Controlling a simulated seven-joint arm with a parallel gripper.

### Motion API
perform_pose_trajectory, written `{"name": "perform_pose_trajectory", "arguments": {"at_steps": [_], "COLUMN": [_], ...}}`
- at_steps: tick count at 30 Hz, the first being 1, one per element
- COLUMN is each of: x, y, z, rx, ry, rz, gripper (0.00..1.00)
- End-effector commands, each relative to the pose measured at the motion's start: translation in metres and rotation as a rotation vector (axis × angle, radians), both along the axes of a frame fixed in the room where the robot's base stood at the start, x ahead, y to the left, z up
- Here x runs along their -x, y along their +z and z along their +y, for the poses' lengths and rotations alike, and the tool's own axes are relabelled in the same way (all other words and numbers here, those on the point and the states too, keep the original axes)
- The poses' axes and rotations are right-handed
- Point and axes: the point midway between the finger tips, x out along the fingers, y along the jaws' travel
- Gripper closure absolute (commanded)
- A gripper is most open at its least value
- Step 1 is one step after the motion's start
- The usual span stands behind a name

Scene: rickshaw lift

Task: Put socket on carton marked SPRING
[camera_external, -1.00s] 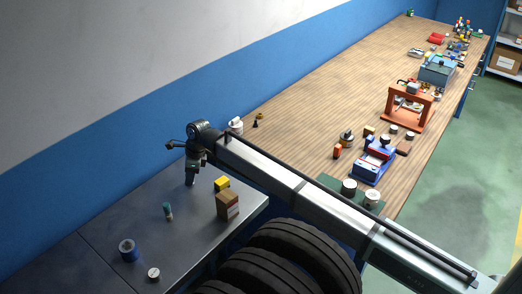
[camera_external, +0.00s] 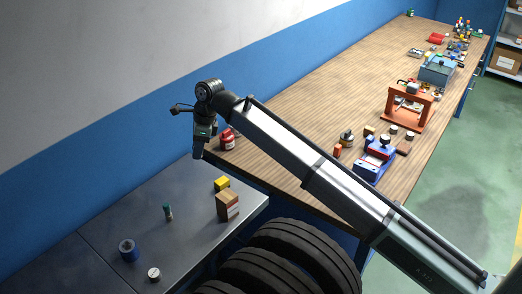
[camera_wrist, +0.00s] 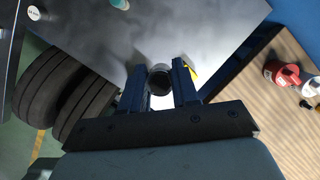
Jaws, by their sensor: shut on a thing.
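My gripper (camera_external: 198,152) is raised above the far edge of the grey metal table and points down. In the wrist view it is shut on the socket (camera_wrist: 160,82), a grey metal ring with a dark hollow, held between the two fingers. The socket cannot be made out in the external view. A brown carton (camera_external: 226,207) with a red and white label stands on the metal table, below and to the right of my gripper. Its lettering is too small to read. In the wrist view I cannot make out the carton.
A yellow block (camera_external: 221,184) lies behind the carton. A teal-topped bottle (camera_external: 168,212), a blue roll (camera_external: 128,250) and a white round piece (camera_external: 154,274) stand on the metal table. A red container (camera_external: 227,140) stands on the wooden bench near my gripper. Tyres (camera_external: 290,255) stand in front.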

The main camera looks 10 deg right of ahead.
Motion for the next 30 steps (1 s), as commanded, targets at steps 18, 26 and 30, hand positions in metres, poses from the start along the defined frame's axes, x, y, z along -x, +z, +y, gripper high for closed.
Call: {"name": "perform_pose_trajectory", "arguments": {"at_steps": [18,26,30], "x": [0.078,0.078,0.078], "y": [-0.011,-0.050,-0.065], "z": [-0.078,-0.078,-0.077], "rx": [0.001,0.002,0.001], "ry": [-0.009,-0.011,-0.011], "rz": [0.001,0.002,0.001], "gripper": [1.00,1.00,1.00]}}
